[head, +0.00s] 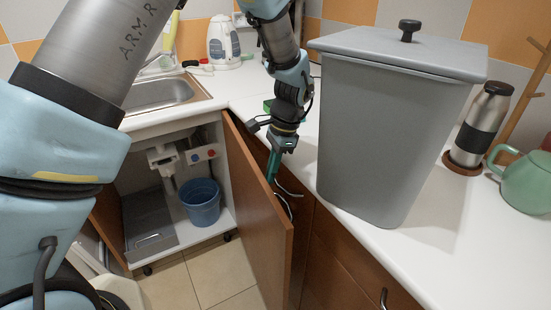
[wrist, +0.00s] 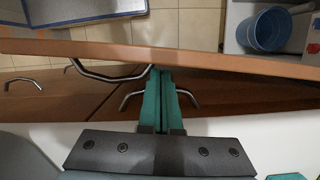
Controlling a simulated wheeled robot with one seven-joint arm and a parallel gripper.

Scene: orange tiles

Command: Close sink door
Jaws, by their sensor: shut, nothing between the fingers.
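The sink door (head: 256,210) is a brown wooden panel. It stands open, swung out from the cabinet under the sink, and shows edge-on in the wrist view (wrist: 225,62). Its bent metal handle (wrist: 105,77) is on its outer face. My gripper (head: 272,172) has green fingers and is on the outer, handle side of the door, near its top edge. In the wrist view the fingers (wrist: 164,85) are shut together and empty, with the tips close to the door and one end of the handle. I cannot tell whether they touch it.
Inside the open cabinet (head: 225,190) are a blue bucket (head: 201,203), a grey tray (head: 150,226) and pipes. A large grey bin (head: 385,140) stands on the white counter (head: 450,235) to the right of my gripper. Tiled floor (head: 222,275) is clear before the cabinet.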

